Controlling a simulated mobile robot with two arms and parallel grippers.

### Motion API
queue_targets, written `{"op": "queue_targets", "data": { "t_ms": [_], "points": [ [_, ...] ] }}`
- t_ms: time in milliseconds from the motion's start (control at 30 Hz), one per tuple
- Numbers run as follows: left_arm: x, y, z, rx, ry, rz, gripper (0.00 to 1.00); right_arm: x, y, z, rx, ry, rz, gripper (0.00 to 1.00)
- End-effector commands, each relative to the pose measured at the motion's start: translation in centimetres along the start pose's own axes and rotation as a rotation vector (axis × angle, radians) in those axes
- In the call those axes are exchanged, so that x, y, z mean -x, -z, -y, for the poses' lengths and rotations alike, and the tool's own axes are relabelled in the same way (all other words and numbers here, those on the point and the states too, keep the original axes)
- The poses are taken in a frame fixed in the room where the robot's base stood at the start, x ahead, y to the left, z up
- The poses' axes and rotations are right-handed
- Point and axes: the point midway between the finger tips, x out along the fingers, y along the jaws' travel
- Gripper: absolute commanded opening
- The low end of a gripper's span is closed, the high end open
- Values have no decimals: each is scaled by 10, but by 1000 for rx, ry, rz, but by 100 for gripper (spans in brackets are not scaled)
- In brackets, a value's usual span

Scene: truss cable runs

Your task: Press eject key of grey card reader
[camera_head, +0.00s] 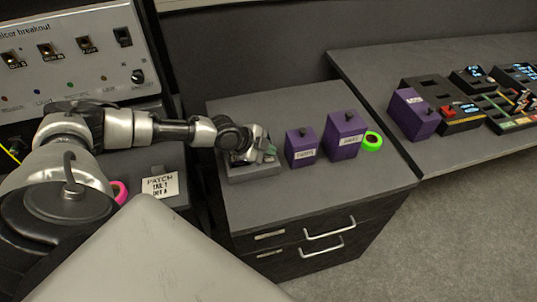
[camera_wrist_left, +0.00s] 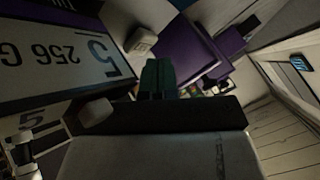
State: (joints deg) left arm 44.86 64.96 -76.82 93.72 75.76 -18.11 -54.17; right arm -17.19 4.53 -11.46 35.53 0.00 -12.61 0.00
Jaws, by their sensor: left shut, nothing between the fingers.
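The grey card reader (camera_head: 252,172) sits on the dark cabinet top, at its left side. My left gripper (camera_head: 270,151) is shut and empty, with its green fingertips over the reader and hiding part of it. I cannot tell if the fingertips touch it. In the left wrist view the shut fingers (camera_wrist_left: 159,76) show in the middle. A pale label reading "5 256 G" (camera_wrist_left: 65,62) is close at the left there. A small pale block (camera_wrist_left: 140,41) lies beyond the fingertips; I cannot tell if it is the eject key. My right gripper is not in view.
Two purple boxes (camera_head: 301,147) (camera_head: 344,136) and a lime ring (camera_head: 372,141) stand right of the reader. A breakout panel (camera_head: 70,60), a pink ring (camera_head: 119,192) and a "PATCH" card (camera_head: 160,186) are at the left. Another table (camera_head: 365,72) holds electronic modules.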

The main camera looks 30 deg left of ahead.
Motion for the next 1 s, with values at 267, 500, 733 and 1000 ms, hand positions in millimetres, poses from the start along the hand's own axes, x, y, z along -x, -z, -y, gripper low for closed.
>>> {"op": "queue_targets", "data": {
  "t_ms": [267, 500, 733, 1000],
  "points": [
    [3, 2, 2, 0, 1, 0, 0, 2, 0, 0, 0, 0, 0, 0],
    [8, 6, 6, 0, 2, -1, 0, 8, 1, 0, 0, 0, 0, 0],
    [24, 18, 18, 0, 2, -2, 0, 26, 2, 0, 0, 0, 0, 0],
    [38, 28, 28, 0, 2, -1, 0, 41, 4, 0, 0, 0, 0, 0]
  ]
}}
